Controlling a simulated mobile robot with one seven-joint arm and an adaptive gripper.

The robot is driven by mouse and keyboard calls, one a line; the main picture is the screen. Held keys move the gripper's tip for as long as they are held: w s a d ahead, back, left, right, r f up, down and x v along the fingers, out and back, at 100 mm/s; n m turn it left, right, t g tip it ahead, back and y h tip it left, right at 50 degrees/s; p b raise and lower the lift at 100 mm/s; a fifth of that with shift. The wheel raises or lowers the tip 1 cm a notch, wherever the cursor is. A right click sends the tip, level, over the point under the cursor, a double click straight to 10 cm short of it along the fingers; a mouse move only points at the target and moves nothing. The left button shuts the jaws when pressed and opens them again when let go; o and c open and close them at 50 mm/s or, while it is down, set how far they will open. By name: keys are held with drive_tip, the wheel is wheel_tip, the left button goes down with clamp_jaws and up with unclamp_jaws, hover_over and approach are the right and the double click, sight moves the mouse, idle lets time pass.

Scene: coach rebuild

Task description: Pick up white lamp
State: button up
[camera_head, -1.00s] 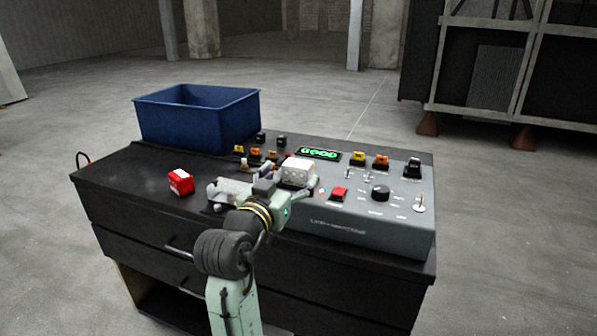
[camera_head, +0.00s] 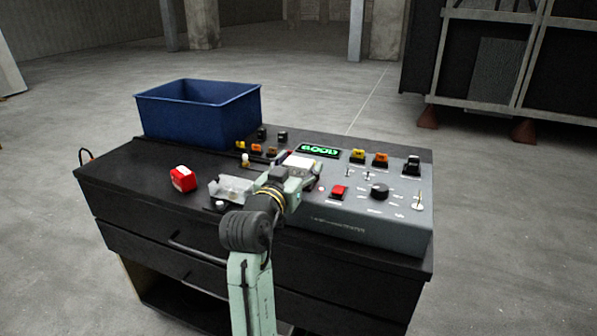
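A white block-shaped piece, which looks like the white lamp (camera_head: 299,161), shows at the left part of the grey control panel (camera_head: 365,224). Its lower part is hidden behind my gripper (camera_head: 302,177). My gripper reaches over the panel's left side, right at the white piece in the picture. A pale green finger shows to the right of the piece. I cannot tell whether the fingers touch it or how far apart they are.
A blue bin (camera_head: 195,120) stands at the back left. The panel carries a red button (camera_head: 339,191), a black knob (camera_head: 380,192) and a green display (camera_head: 318,151).

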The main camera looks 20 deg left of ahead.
drive_tip(key=c, duration=1)
drive_tip(key=shift+r, duration=0.2)
